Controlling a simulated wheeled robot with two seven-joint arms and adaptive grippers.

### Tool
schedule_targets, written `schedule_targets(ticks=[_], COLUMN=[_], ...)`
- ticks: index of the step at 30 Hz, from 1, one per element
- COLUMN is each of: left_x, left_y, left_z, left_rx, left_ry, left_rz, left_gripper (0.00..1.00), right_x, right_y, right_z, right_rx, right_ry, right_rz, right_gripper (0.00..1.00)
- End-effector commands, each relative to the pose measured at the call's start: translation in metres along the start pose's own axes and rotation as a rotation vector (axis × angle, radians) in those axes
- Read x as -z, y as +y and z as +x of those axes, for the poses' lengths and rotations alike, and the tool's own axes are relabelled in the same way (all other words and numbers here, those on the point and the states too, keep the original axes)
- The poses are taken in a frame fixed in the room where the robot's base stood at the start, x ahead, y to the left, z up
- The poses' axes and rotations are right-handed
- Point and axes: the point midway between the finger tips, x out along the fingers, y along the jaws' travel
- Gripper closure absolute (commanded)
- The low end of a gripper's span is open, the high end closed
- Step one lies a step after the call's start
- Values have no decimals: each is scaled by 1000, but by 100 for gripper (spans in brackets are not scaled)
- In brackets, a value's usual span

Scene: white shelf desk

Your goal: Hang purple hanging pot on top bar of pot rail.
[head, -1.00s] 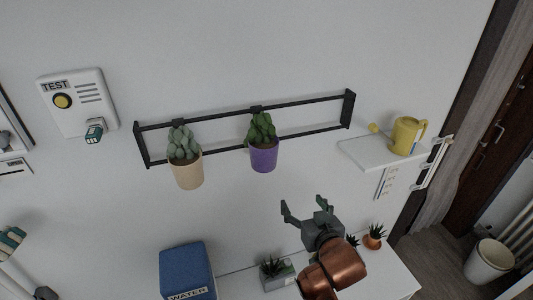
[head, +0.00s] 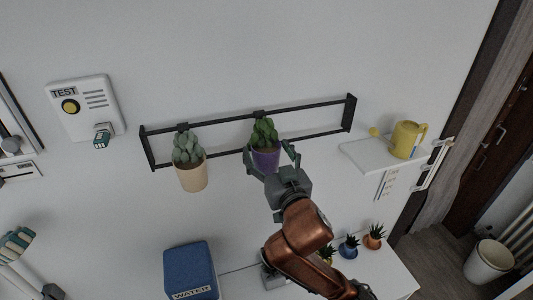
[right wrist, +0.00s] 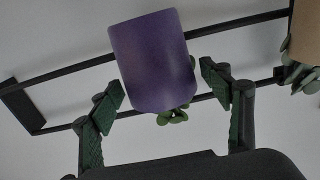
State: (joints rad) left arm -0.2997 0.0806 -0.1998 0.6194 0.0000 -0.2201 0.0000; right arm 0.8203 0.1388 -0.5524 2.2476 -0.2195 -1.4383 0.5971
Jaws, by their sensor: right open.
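The purple pot (head: 266,160) with a green cactus is at the pot rail (head: 310,105), right of its middle. A small dark hook-like piece shows at the top bar above the plant; I cannot tell its exact seating. My right gripper (head: 268,156) is open, with one finger on each side of the pot. In the right wrist view the purple pot (right wrist: 152,60) lies between the open fingers, with gaps visible beside it and its plant pointing down in the picture. My left gripper (head: 17,243) is at the far left edge, apart from the pot; its jaws are unclear.
A beige pot (head: 193,178) with a cactus hangs at the rail's left. A yellow watering can (head: 407,139) stands on a small white shelf (head: 368,155) at right. A blue WATER box (head: 189,268) and small potted plants (head: 348,246) are below. A TEST panel (head: 85,107) is at upper left.

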Motion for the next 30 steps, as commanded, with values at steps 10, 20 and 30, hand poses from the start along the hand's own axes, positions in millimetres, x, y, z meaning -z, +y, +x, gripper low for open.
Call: schedule_targets(ticks=[10,20,30], left_x=[0,0,1], left_y=[0,1,1], left_z=[-4,-4,-4], left_rx=[-1,-1,-1], left_ry=[0,0,1], left_rz=[0,0,0], left_gripper=[60,60,60], right_x=[-2,-1,-1], right_y=[0,0,0], right_z=[13,13,13], right_rx=[0,0,0], right_ry=[-1,-1,-1], right_rz=[0,0,0], right_gripper=[29,49,73])
